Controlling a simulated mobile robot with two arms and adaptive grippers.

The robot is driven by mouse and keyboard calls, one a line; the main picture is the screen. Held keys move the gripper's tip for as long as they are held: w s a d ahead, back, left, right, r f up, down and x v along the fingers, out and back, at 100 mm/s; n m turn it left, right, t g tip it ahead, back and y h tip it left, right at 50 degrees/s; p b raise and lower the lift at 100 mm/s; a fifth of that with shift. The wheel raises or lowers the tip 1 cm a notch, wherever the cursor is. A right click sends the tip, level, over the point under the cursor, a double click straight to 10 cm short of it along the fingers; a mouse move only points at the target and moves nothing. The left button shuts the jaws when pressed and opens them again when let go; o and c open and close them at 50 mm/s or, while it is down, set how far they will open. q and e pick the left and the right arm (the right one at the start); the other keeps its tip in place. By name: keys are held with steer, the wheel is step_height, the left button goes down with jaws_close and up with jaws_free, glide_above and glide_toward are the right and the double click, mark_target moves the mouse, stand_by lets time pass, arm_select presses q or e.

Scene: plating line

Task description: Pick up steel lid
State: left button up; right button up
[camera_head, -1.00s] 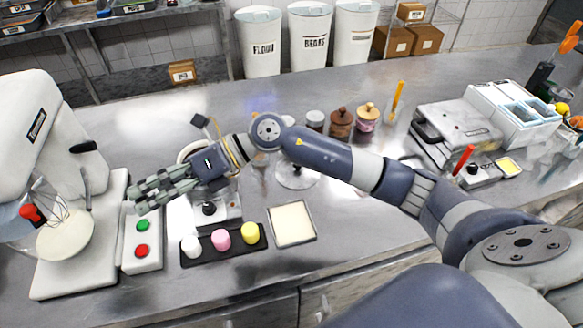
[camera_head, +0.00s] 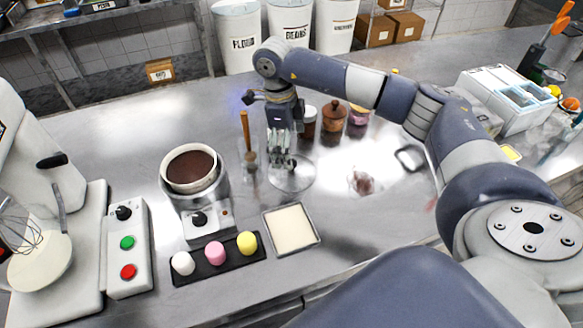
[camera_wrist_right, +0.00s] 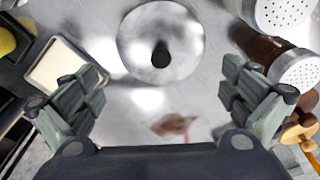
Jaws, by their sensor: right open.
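The steel lid (camera_head: 293,184) is a round shiny disc lying on the counter in the middle of the head view. In the right wrist view the lid (camera_wrist_right: 135,38) shows whole at the top centre, with a black knob (camera_wrist_right: 160,55) at its middle. My right gripper (camera_head: 281,160) points down above the lid and partly covers it in the head view. In the wrist view its two fingers are spread wide with nothing between them, and the lid lies beyond the fingertips. I cannot tell the exact height. My left gripper is out of view.
A jar with a wooden stick (camera_head: 249,152) is close left of the gripper. Several jars, including a brown one (camera_head: 334,118), stand behind right. A cream tray (camera_head: 291,229) lies in front. A reddish smear (camera_head: 363,184) marks the counter.

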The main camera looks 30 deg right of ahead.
steer(key=shift+f, duration=0.4)
steer(key=f+p, duration=0.2)
steer(key=f, duration=0.2)
steer(key=shift+s+d+f+p, duration=0.25)
steer(key=shift+f+p, duration=0.15)
steer(key=shift+f, duration=0.35)
steer(key=shift+c, duration=0.6)
steer(key=c, duration=1.3)
steer(key=shift+s, duration=0.15)
jaws_close()
